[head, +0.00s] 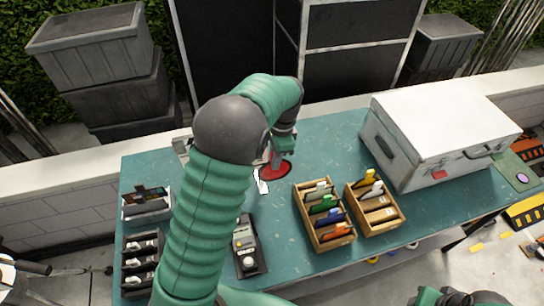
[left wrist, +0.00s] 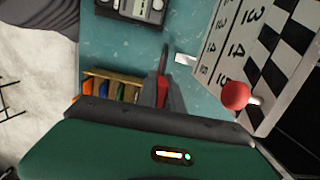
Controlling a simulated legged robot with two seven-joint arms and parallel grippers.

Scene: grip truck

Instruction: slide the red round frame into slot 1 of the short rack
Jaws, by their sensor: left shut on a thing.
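The red round frame (head: 275,170) shows in the head view just below my left gripper (head: 282,150), partly covered by it. My left gripper is shut on this frame, and a narrow red edge (left wrist: 162,90) of it shows between the fingers in the left wrist view. The short rack (head: 400,222) is the smaller wooden rack to the right of the gripper. A yellow piece and a white piece stand in its far part; its nearer part looks free of tall pieces. Slot numbers are not readable. A dark shape at the bottom right edge seems to be my right gripper (head: 460,297).
A longer wooden rack (head: 322,240) with several coloured frames stands left of the short rack. A large white case (head: 440,125) stands behind it to the right. A black device (head: 247,250) and dark trays (head: 143,262) are on the left. A checkered, numbered board (left wrist: 245,60) shows in the wrist view.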

